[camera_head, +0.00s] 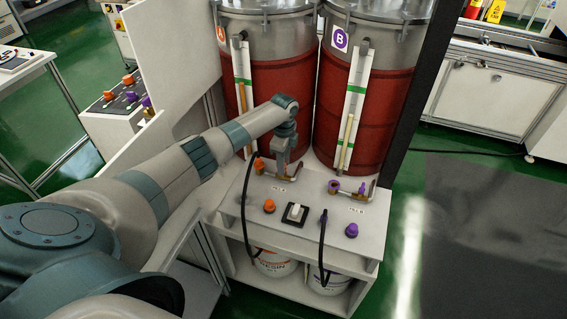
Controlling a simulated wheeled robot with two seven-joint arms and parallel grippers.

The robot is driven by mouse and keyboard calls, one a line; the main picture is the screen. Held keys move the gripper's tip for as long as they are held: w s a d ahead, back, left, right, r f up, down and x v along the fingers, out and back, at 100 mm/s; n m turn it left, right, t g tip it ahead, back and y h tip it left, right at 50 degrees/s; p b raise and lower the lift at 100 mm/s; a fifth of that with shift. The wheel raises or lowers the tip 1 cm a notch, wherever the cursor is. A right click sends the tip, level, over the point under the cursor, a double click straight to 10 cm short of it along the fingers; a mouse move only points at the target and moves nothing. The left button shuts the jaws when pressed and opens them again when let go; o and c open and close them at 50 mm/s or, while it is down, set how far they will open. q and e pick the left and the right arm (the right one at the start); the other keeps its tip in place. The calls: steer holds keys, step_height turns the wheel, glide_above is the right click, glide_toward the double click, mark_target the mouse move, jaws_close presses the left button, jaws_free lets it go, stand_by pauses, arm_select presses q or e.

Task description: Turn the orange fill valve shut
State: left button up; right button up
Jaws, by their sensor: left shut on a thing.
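The orange fill valve (259,164) sits on the pipework at the foot of the left tank, at the back of the white bench. My left arm reaches in from the left, and my left gripper (281,170) points down at this pipework. It is shut at the valve, and its fingers hide the handle they hold, so I cannot tell the handle's angle. My right gripper is not in view.
The tank with an orange label (221,34) and tank B (368,90) stand behind the bench (320,222). A purple valve (333,187) is to the right.

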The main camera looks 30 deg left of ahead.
arm_select(q)
steer(key=o, duration=1)
steer(key=shift+o, duration=0.2)
steer(key=shift+r, duration=0.1)
step_height(320, 180, up, 17)
steer(key=b, duration=0.4)
steer(key=shift+r+b, duration=0.15)
steer(key=shift+b, duration=0.25)
